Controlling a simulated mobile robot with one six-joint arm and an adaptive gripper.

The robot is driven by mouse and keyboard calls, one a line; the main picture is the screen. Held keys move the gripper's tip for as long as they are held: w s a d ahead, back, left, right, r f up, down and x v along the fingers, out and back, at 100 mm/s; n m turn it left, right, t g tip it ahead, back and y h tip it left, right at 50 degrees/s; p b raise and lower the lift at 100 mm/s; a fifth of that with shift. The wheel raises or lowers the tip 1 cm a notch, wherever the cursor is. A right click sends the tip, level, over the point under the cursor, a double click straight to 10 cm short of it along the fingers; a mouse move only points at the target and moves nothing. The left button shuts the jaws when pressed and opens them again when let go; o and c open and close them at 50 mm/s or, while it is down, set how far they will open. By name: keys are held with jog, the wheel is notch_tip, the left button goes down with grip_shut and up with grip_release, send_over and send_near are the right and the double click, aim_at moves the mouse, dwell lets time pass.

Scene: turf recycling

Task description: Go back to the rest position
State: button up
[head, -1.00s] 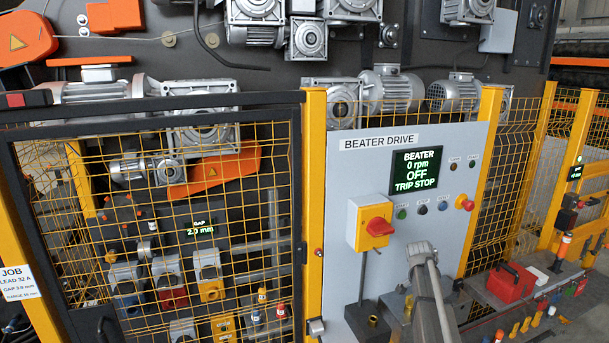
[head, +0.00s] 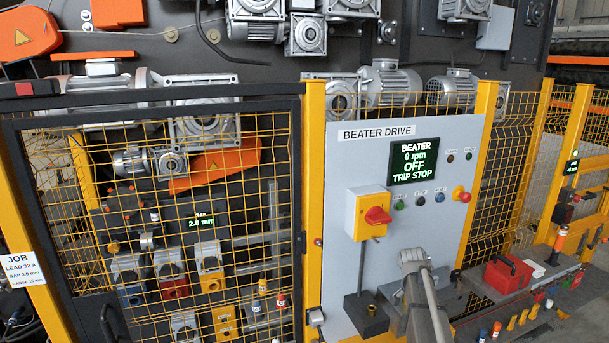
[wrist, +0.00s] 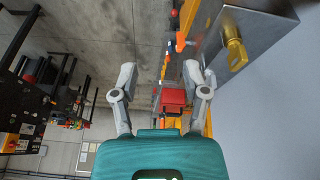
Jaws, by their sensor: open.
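My gripper (wrist: 160,80) shows in the wrist view with its two grey fingers spread wide apart and nothing between them. Its teal body fills the bottom of that view. In the head view my arm reaches up from the lower edge in front of the grey beater drive panel (head: 340,170). The fingertips cannot be made out there. The panel's display (head: 414,161) reads BEATER 0 rpm OFF TRIP STOP. A red rotary switch (head: 377,215) sits on a yellow box at the panel's left.
A yellow mesh gate (head: 303,180) stands left of the panel. A red box (head: 507,274) lies on the bench at right. A black bracket (head: 353,318) projects below the switch. In the wrist view a brass-yellow part (wrist: 235,50) sits on a grey plate near the right finger.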

jog(key=s+a+f+n+y+b, duration=0.1)
jog(key=s+a+f+n+b, duration=0.5)
jog(key=s+a, duration=0.3)
jog(key=s+a+f+n+g+y+b, duration=0.1)
jog(key=s+a+f+n+b, duration=0.5)
jog(key=s, duration=0.7)
jog(key=a+f+y, duration=0.1)
jog(key=a+f, duration=0.1)
jog(key=a, duration=0.2)
jog(key=shift+s+a+f+y+b, duration=0.15)
jog(key=shift+a+y+b, duration=0.05)
jog(key=shift+y+b, duration=0.15)
jog(key=shift+s, duration=0.1)
